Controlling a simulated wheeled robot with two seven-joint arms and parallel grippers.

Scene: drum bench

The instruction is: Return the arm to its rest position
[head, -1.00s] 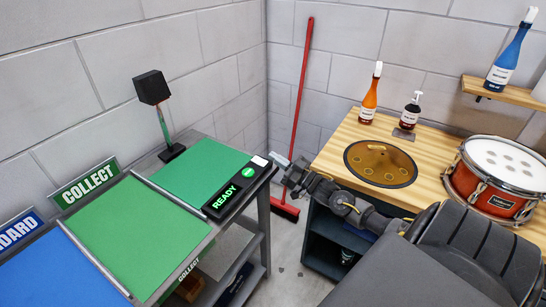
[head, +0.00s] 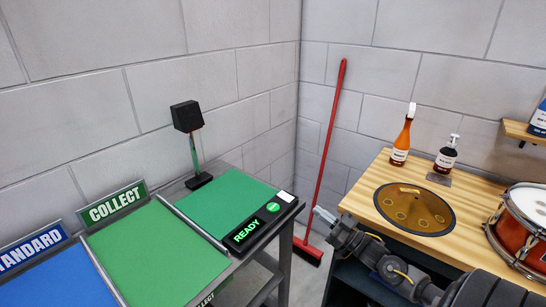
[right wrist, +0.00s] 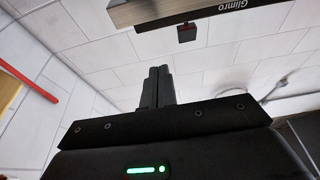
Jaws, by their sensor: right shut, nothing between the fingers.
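My right gripper (head: 322,214) is near the middle of the head view, reaching in from the lower right. It is in front of the gap between the green-topped bench and the wooden bench. In the right wrist view its two dark fingers (right wrist: 158,87) are together with nothing between them. A green READY panel (head: 252,230) is on the bench edge to its left, apart from the gripper. My left gripper is not in the head view.
A wooden bench (head: 372,215) on the right holds a bronze pan-like drum (head: 415,208), an orange bottle (head: 403,140), a dark pump bottle (head: 446,155) and a red drum (head: 525,228). A red broom (head: 327,150) leans in the corner. A green COLLECT mat (head: 150,255) lies left.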

